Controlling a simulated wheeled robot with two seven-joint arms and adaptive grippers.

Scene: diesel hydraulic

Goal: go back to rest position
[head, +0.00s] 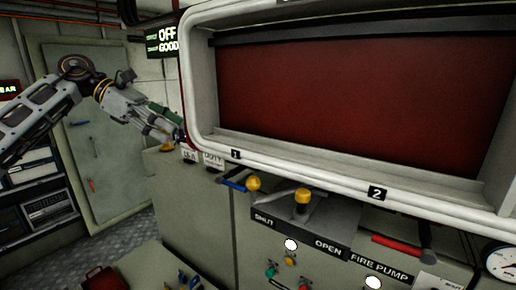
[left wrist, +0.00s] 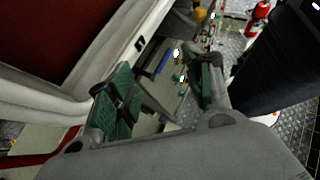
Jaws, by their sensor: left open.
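My left gripper (head: 172,121) reaches in from the left in the head view. It is in front of the grey cabinet, close to the left edge of the white window frame. In the left wrist view its two green-padded fingers (left wrist: 160,92) are spread apart with nothing between them. I cannot tell from the head view whether it touches the frame. My right gripper is in neither view.
A white frame (head: 310,168) with a dark red panel (head: 350,95) fills the upper right. Below it are a yellow-knobbed lever (head: 303,196), a red-handled lever (head: 398,246) and a gauge (head: 502,262). A grey door (head: 105,160) stands behind my left arm.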

